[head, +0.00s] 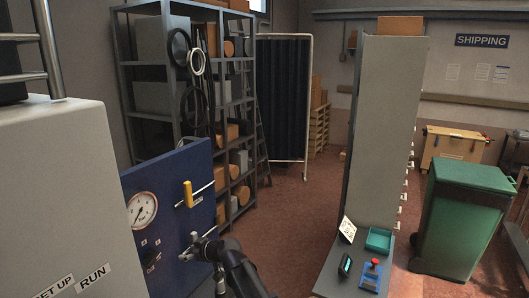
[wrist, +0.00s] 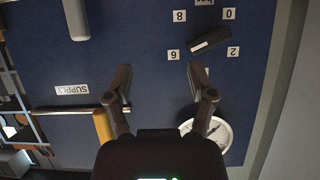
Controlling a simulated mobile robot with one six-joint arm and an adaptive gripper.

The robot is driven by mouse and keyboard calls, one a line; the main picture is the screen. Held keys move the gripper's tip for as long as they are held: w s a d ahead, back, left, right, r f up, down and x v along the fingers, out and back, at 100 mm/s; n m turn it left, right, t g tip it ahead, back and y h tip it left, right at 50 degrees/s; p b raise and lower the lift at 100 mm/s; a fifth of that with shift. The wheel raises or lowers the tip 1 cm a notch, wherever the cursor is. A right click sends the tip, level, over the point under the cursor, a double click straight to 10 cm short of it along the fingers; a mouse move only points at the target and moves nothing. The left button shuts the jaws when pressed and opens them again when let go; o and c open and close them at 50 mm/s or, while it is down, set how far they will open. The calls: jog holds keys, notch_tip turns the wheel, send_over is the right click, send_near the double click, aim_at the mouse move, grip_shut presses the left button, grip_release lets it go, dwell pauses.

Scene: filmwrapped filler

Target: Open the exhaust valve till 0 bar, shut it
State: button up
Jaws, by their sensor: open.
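A blue panel (head: 170,172) stands at the left with a white round gauge (head: 142,210) and a yellow lever (head: 188,194) on a metal pipe. The gauge reading is too small to tell. In the wrist view the panel is upside down: the gauge (wrist: 213,132) is partly behind a finger, and the yellow lever (wrist: 103,126) is beside the other. A black handle (wrist: 210,40) sits among number labels, and a grey cylinder (wrist: 76,20) is at the top. No exhaust label is readable. My gripper (head: 190,247) is open and empty before the panel, also in the wrist view (wrist: 158,75).
A large grey cabinet (head: 60,190) stands close at the left. A shelf rack (head: 150,72) is behind the panel. A bench (head: 335,278) with a teal tray (head: 379,240) and a green bin (head: 462,220) are at the right. Open floor (head: 290,215) lies between.

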jog(key=s+d+f+m+g+h+b, duration=0.2)
jog(key=d+f, duration=0.6)
jog(key=d, duration=0.6)
jog(key=s+d+f+m+g+h+b, duration=0.2)
jog(key=s+d+f+m+h+b, duration=0.3)
jog(key=d, duration=0.8)
jog(key=s+d+f+m+g+h+b, duration=0.2)
jog(key=s+d+f+m+h+b, duration=0.2)
jog(key=s+d+f+b, duration=0.4)
jog(key=s+d+f+m, duration=0.1)
jog(key=s+d+f, duration=0.2)
jog(key=d+f, duration=0.2)
jog(key=shift+d+b, duration=0.3)
jog(key=shift+d, duration=0.5)
